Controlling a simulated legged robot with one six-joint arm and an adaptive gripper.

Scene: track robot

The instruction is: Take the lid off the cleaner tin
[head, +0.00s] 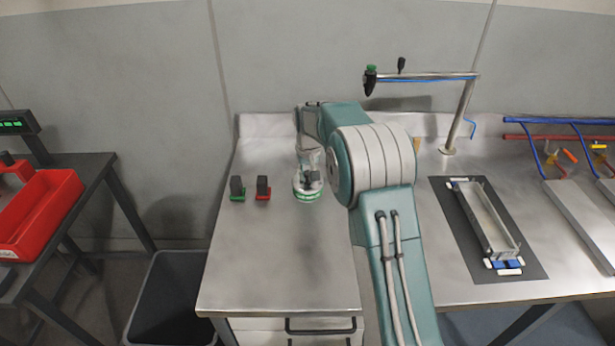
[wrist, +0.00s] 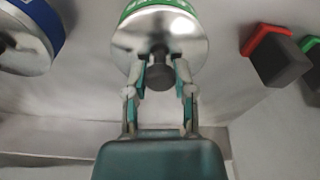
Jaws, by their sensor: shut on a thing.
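The cleaner tin (head: 308,194) stands upright on the steel bench, with a green band around it. In the wrist view its green band (wrist: 160,6) shows behind a round silver lid (wrist: 185,40) with a dark knob (wrist: 160,76). My gripper (head: 311,174) is over the tin, and in the wrist view my gripper (wrist: 160,72) is shut on the knob, a finger on each side. The lid appears seated on the tin; I see no clear gap. My arm hides part of the bench behind.
A blue-banded tin (wrist: 30,35) is in the wrist view. Two dark blocks, one with a green base (head: 237,190) and one with a red base (head: 263,188), stand left of the tin. The front left bench is clear.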

